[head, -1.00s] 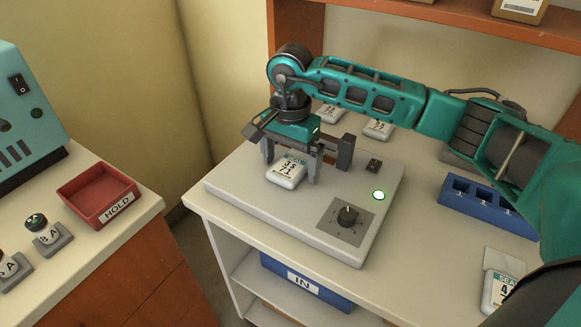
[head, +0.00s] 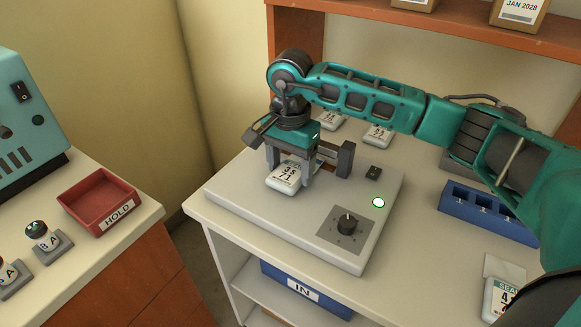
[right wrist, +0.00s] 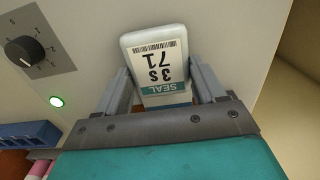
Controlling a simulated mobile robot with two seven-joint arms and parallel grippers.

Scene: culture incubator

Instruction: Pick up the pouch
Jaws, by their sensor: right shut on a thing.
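The pouch (head: 284,177) is a small white packet with a label reading 3S 71 and a teal SEAL band. It lies on the flat top of the grey-white device. My right gripper (head: 291,172) is over it from above, with its fingers shut on the pouch's two sides. In the right wrist view the pouch (right wrist: 157,65) sits between the two grey fingers (right wrist: 165,92), its far end sticking out past them. My left gripper is not in view.
The device (head: 290,233) has a dial (head: 347,222), a lit green button (head: 378,203) and a black switch. Other pouches lie behind it (head: 379,134) and at right (head: 499,299). A blue rack (head: 487,213) stands right. A red HOLD tray (head: 98,202) is on the left counter.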

